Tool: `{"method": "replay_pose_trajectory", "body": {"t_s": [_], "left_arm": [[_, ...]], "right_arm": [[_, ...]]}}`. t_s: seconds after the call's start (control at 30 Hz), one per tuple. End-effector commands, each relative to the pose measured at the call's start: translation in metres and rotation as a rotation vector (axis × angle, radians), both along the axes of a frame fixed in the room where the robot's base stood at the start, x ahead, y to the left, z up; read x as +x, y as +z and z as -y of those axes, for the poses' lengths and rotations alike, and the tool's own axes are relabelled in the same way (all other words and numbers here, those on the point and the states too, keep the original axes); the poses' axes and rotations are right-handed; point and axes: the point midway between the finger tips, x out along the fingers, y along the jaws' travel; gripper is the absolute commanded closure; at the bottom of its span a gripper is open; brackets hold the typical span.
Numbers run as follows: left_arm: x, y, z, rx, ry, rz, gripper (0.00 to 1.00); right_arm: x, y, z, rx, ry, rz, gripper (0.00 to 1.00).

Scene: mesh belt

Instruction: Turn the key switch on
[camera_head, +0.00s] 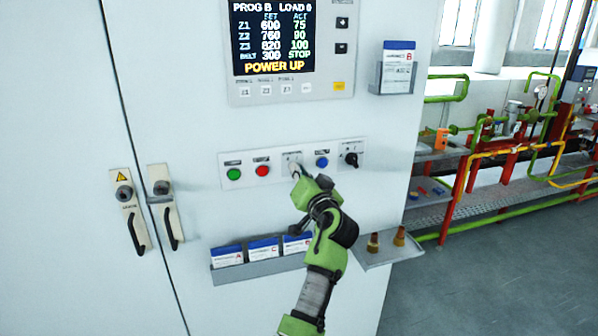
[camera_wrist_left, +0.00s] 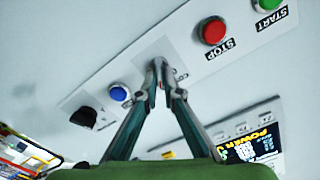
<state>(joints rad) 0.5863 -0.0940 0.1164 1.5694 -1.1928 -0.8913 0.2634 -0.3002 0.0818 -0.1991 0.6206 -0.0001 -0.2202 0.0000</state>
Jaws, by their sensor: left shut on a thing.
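The key switch (camera_head: 293,161) sits in the middle of the control strip (camera_head: 271,167), between a red button and a blue button. My left gripper (camera_head: 296,172) reaches up to it from below and covers most of it. In the left wrist view my gripper's two fingertips (camera_wrist_left: 158,68) close together at the switch's plate (camera_wrist_left: 147,52), shut on the key. The key itself is hidden between the fingertips, so its angle cannot be told. My right gripper is not in view.
Beside it are the red STOP button (camera_head: 262,171), green START button (camera_head: 234,174), blue button (camera_head: 321,162) and black knob (camera_head: 351,159). Above is a display (camera_head: 272,38) reading POWER UP. A card rack (camera_head: 262,269) and a small shelf (camera_head: 390,250) stick out below.

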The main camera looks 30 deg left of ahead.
Motion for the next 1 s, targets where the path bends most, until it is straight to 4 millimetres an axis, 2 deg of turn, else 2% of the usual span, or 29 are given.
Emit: {"method": "replay_pose_trajectory", "body": {"t_s": [0.03,0.1,0.13,0.4,0.53,1.0], "left_arm": [[0.000,0.006,-0.001,0.009,0.000,0.008,1.00],[0.000,0.006,-0.001,0.008,0.001,0.007,0.78],[0.000,0.005,-0.001,0.008,0.001,0.006,0.76],[0.000,0.002,-0.001,0.004,0.001,0.003,0.76],[0.000,0.008,0.000,0.002,0.001,0.005,0.76],[0.001,0.089,-0.002,0.002,0.001,0.007,0.76]], "right_arm": [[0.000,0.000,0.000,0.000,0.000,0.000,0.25],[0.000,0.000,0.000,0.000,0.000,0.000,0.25],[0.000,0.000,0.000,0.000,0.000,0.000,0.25],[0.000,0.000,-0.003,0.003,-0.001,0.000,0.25],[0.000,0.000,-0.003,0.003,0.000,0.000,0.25],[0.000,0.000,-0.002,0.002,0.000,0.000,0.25]]}}
